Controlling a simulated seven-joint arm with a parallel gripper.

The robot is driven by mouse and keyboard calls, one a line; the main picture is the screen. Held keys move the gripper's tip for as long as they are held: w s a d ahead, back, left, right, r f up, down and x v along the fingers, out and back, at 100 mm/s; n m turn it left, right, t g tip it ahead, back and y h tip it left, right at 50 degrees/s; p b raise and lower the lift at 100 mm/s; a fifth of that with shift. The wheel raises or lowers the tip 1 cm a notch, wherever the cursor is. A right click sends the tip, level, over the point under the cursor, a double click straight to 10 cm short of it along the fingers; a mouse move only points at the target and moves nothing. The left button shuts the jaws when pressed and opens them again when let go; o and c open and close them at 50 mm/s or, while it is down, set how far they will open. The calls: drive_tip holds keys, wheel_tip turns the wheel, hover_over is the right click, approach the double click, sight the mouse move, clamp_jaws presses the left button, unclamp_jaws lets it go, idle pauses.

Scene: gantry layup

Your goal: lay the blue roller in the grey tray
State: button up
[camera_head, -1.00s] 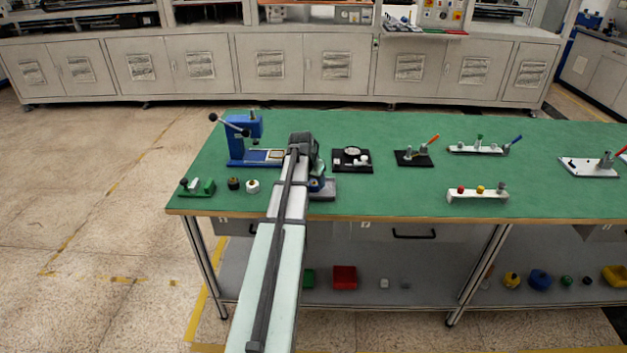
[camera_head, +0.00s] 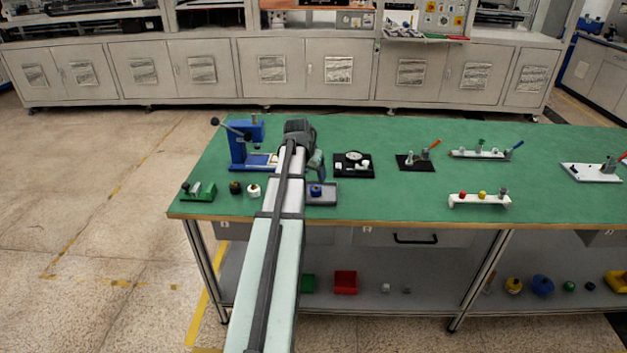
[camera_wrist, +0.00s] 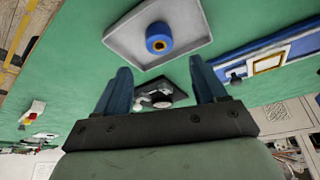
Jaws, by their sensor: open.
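The blue roller (camera_head: 316,190) is in the grey tray (camera_head: 330,198), near the front of the green table. In the wrist view the blue roller (camera_wrist: 160,36) sits inside the rim of the grey tray (camera_wrist: 190,46), with a round end and its orange centre facing the camera. I cannot tell for sure whether it lies or stands. My gripper (camera_head: 319,177) is above and behind the tray in the head view.
A blue press (camera_head: 243,145) with a lever stands left of my arm. A black plate with a dial (camera_head: 353,164) lies right of it. A green fixture (camera_head: 198,191) and two small knobs stand at the left front.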

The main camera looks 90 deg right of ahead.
drive_tip(key=shift+v, duration=2.45)
